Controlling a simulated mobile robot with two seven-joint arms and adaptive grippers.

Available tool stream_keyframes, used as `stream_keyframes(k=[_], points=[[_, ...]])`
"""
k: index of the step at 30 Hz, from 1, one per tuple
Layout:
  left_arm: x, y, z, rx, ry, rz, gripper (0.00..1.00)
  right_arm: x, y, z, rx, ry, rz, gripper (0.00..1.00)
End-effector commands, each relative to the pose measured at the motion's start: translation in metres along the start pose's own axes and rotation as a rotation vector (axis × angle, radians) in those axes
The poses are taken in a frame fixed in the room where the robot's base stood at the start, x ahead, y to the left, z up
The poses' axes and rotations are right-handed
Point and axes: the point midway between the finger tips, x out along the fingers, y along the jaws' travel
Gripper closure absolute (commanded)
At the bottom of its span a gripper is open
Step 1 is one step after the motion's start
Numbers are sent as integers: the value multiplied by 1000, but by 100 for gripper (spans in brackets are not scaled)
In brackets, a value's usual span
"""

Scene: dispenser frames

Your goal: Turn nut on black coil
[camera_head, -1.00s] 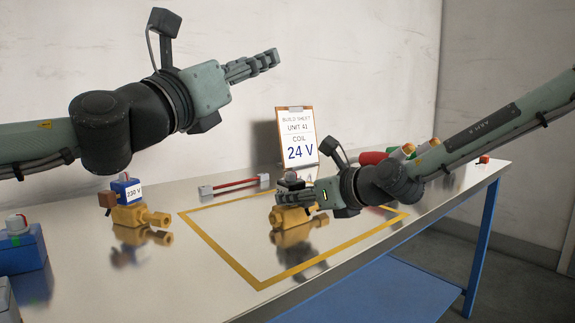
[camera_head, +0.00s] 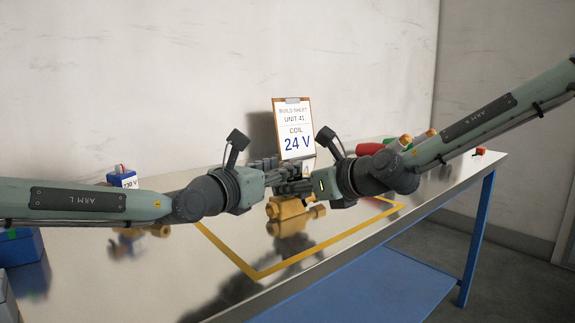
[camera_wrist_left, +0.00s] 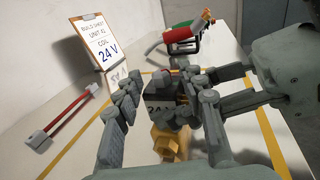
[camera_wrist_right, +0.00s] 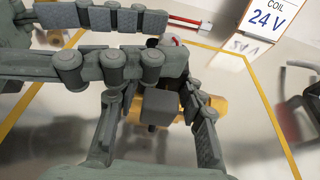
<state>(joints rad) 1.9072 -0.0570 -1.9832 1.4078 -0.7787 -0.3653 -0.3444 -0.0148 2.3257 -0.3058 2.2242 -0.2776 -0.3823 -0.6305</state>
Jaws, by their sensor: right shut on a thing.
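The black coil (camera_wrist_left: 165,98) carries a white label and sits on a brass valve body (camera_head: 288,207) inside the yellow outline. My right gripper (camera_head: 292,187) reaches in from the right and is shut on the coil, its fingers on either side of the dark block (camera_wrist_right: 160,106). My left gripper (camera_head: 280,177) is over the coil from the left. Its two fingers are apart, with the coil's top between them in the left wrist view (camera_wrist_left: 165,105). The nut on top is mostly hidden by the fingers; a small pale and red bit (camera_wrist_right: 170,40) shows in the right wrist view.
A clipboard (camera_head: 295,127) reading 24 V stands behind. A blue 230 V coil (camera_head: 122,177) on brass is at left, partly behind my left arm. A red bar (camera_wrist_left: 70,112) lies at the back.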

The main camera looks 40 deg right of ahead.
Motion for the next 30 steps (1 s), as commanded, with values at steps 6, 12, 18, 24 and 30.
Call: stream_keyframes(k=[6,12,18,24,30], points=[[23,0,0,0,0,0,60,0,0,0,0,-1,0,100],[26,0,0,-2,0,0,60,0,0,0,0,-1,0,100],[26,0,0,-1,0,0,68,0,0,0,0,0,0,100],[26,0,0,-1,-1,0,92,0,0,0,0,0,0,100],[26,0,0,-1,-1,0,100,0,0,0,0,0,0,100]])
